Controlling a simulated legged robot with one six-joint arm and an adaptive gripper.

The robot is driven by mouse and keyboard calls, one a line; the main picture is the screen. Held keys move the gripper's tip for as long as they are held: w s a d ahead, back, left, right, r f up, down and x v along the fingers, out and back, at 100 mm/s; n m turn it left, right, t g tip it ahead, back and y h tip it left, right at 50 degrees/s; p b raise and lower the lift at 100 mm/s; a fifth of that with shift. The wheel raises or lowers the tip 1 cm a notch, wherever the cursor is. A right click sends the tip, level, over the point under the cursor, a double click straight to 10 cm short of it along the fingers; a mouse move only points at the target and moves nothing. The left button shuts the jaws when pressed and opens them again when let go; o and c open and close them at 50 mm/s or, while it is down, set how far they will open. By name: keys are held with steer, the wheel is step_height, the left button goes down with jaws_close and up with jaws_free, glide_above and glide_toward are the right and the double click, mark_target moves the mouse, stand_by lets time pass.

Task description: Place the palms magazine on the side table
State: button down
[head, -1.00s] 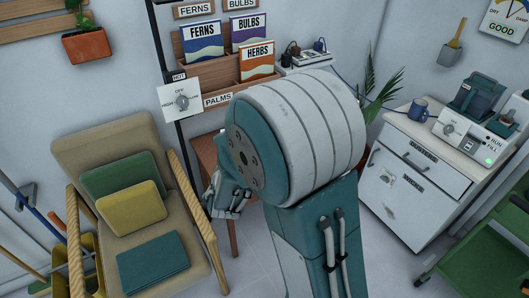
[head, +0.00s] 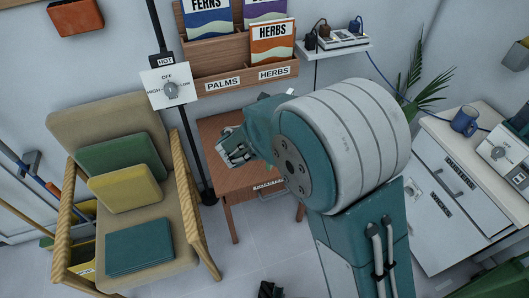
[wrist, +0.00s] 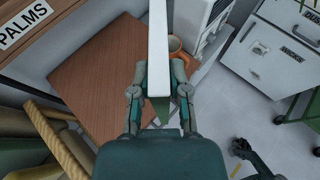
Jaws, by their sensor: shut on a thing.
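In the wrist view, my gripper (wrist: 157,92) is shut on the palms magazine (wrist: 158,45), which shows edge-on as a long white strip with a little green at its lower end. Its cover cannot be read. The brown wooden side table (wrist: 95,75) lies to the left of the magazine and below it. In the head view, my gripper (head: 236,150) is over the side table (head: 240,184), seemingly above its top. My arm hides the right part of the table and most or all of the magazine there.
A wall rack (head: 232,77) with a PALMS label hangs above the table. An armchair with cushions (head: 120,190) stands to the left, a white cabinet (head: 440,190) to the right. An orange mug or pot (wrist: 178,48) shows beyond the magazine.

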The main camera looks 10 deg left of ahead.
steer(key=s+a+f, duration=0.1)
steer(key=s+a, duration=0.2)
steer(key=a, duration=0.3)
steer(key=s+a+f, duration=0.1)
steer(key=s+a, duration=0.3)
steer(key=a, duration=0.2)
steer(key=w+a+f, duration=0.3)
steer(key=w+f, duration=0.9)
steer(key=w, duration=0.2)
steer(key=shift+a+f, duration=0.25)
steer(key=shift+a, duration=0.1)
steer(key=shift+s, duration=0.1)
steer(key=c, duration=0.6)
jaws_free()
steer(key=shift+f, duration=0.1)
